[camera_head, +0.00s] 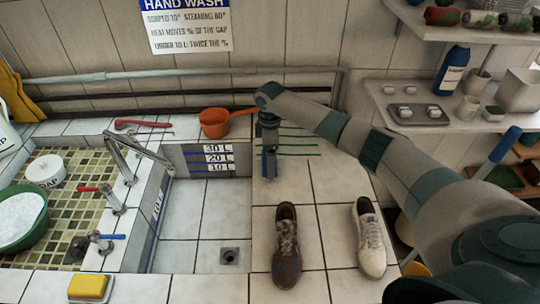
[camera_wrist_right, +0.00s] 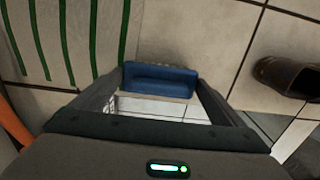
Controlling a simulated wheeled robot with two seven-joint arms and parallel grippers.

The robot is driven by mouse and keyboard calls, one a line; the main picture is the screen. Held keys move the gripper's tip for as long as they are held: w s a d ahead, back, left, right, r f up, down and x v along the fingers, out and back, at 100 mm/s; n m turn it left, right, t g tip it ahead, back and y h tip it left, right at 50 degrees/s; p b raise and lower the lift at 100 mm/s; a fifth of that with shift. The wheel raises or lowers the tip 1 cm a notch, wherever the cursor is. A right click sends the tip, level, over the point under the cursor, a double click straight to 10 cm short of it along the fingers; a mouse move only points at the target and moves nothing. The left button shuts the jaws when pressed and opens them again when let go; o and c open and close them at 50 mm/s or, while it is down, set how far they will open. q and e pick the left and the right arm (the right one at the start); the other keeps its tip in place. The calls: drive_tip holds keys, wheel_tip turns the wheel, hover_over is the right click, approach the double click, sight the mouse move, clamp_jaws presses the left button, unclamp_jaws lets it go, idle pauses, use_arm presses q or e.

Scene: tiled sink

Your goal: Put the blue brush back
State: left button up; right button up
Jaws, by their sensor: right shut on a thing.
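My right gripper (camera_head: 268,172) points down over the tiled ledge, behind the brown shoe. In the right wrist view its jaws (camera_wrist_right: 160,90) are shut on the blue brush (camera_wrist_right: 160,77), which shows as a blue block between the fingertips. In the head view the brush is small and mostly hidden by the fingers. Green strips (camera_head: 300,147) lie on the ledge just right of the gripper; they also show at the upper left of the wrist view (camera_wrist_right: 80,40). My left gripper is not in view.
A brown shoe (camera_head: 286,245) and a white shoe (camera_head: 369,240) stand on the front tiles. An orange dipper (camera_head: 214,124) and a red-handled thing (camera_head: 140,124) lie at the back. The sink basin (camera_head: 205,212) is left of the gripper. A shelf (camera_head: 440,112) stands right.

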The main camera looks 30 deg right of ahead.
drive_tip(key=shift+f, duration=0.25)
drive_tip(key=o, duration=0.7)
wheel_tip(320, 180, up, 13)
drive_tip(key=b, duration=0.2)
drive_tip(key=shift+w+f+b, duration=0.1)
drive_tip(key=shift+f+b, duration=0.1)
drive_tip(key=shift+b, duration=0.2)
drive_tip(key=shift+f, duration=0.1)
idle(0.4)
